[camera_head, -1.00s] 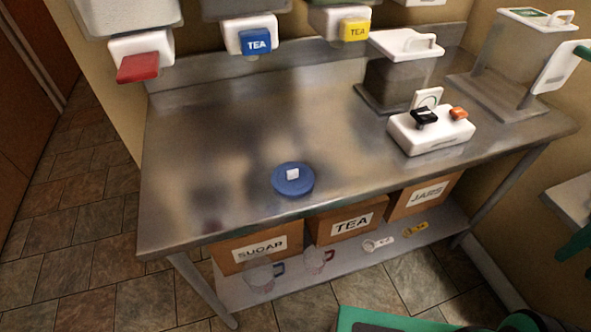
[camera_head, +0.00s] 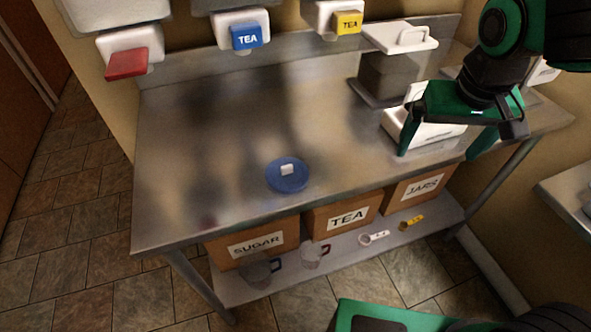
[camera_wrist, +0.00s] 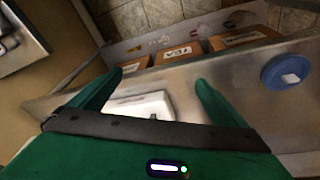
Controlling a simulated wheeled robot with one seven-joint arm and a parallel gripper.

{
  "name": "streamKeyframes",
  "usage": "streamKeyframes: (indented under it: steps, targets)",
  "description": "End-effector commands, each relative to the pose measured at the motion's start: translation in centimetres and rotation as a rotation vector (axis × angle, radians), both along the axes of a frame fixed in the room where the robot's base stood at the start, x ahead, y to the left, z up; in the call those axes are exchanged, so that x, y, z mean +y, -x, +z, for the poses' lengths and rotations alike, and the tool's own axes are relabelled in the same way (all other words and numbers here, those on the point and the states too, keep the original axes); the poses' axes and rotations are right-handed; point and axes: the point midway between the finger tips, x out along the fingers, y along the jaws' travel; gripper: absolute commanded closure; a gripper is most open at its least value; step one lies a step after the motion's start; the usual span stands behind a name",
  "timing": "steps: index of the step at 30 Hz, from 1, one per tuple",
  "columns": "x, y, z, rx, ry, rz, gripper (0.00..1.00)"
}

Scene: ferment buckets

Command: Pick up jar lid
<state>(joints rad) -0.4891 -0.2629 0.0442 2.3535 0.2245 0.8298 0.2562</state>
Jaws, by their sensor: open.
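The jar lid (camera_head: 287,176) is a round blue disc with a small white square knob or label on top. It lies flat on the steel table near its front edge, left of my gripper. It also shows at the right edge of the wrist view (camera_wrist: 287,72). My gripper (camera_head: 436,150), green with a dark crossbar, is open and empty. It is above the right part of the table, in front of the white box, well to the right of the lid. In the wrist view its two fingers (camera_wrist: 158,80) are spread apart, with the white box partly hidden behind them.
The steel table (camera_head: 200,150) is clear around the lid. The white box (camera_head: 395,118) and a lidded container (camera_head: 388,75) stand at the right. Boxes labelled sugar (camera_head: 255,245), tea (camera_head: 345,216) and jars (camera_head: 422,186) sit on the lower shelf.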

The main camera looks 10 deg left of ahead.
Motion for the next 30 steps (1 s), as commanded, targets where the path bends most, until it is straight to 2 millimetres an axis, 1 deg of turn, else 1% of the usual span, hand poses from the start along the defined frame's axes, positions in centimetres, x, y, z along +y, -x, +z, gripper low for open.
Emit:
streamKeyframes:
  steps: [1,2,3,4,5,6,9,12,15,18,20,27,30]
  targets:
    - [3.2,-0.1,0.1,-0.015,-0.003,0.066,0.04]
    - [5.0,-0.1,0.2,-0.027,-0.007,0.099,0.04]
    - [7.3,0.1,0.3,-0.039,-0.013,0.14,0.04]
    - [9.1,0.3,0.4,-0.051,-0.019,0.173,0.04]
    - [10.8,0.6,0.5,-0.059,-0.024,0.204,0.04]
    - [13.1,1.1,0.6,-0.07,-0.034,0.244,0.04]
    - [18.0,2.8,0.8,-0.093,-0.057,0.333,0.04]
    - [21.7,4.5,0.9,-0.109,-0.078,0.398,0.04]
    - [24.1,5.8,1.0,-0.119,-0.093,0.442,0.04]
    - [25.3,6.5,0.9,-0.122,-0.1,0.462,0.04]
    - [25.7,6.5,0.5,-0.123,-0.102,0.468,0.04]
    - [26.3,5.4,-2.7,-0.122,-0.101,0.467,0.04]
    - [26.5,5.0,-3.6,-0.123,-0.102,0.467,0.04]
